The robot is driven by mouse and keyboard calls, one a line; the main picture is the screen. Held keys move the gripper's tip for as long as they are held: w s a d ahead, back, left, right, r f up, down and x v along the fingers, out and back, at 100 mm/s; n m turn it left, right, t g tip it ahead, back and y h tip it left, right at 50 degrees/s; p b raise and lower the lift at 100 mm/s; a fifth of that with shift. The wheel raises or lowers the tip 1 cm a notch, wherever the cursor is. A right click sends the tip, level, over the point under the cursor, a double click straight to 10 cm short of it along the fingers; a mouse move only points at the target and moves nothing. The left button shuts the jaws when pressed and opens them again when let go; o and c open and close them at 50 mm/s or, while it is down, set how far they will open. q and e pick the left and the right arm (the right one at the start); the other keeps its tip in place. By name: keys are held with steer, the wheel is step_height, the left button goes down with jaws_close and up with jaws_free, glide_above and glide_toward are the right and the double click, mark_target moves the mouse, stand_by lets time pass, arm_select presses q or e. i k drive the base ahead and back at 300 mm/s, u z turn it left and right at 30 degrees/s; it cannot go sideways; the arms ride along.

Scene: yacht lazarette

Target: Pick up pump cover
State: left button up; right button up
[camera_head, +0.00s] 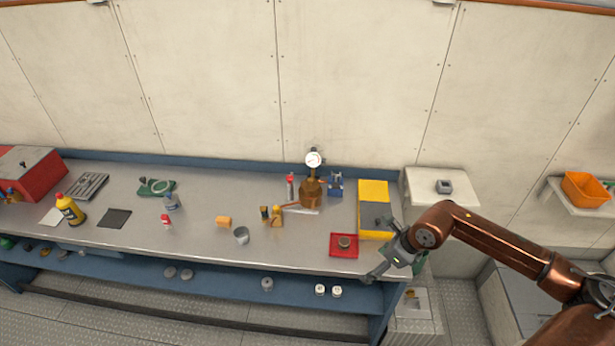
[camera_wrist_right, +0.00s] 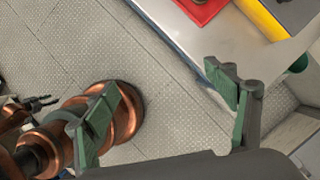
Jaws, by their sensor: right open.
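A small round grey-brown piece (camera_head: 345,241) lies on a red square tray (camera_head: 335,253) near the front right of the bench. It may be the pump cover, but I cannot be sure at this size. My right gripper (camera_head: 383,252) is open and empty, just right of the red tray, near the bench's front right corner. In the right wrist view its green-padded fingers (camera_wrist_right: 165,105) are wide apart over the floor. That view shows a corner of the red tray (camera_wrist_right: 203,8) at the top. A small dark gripper, seemingly my left (camera_wrist_right: 42,103), shows at its left edge.
A yellow bin (camera_head: 373,190) stands behind the red tray. A brass pump with a gauge (camera_head: 311,192) stands left of it. A metal cup (camera_head: 241,236) and small orange pieces sit mid-bench. A white cabinet (camera_head: 423,188) stands to the right. Bare bench (camera_head: 290,245) lies left of the tray.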

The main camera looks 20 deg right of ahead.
mark_target(310, 186)
steer(key=i, duration=1.4)
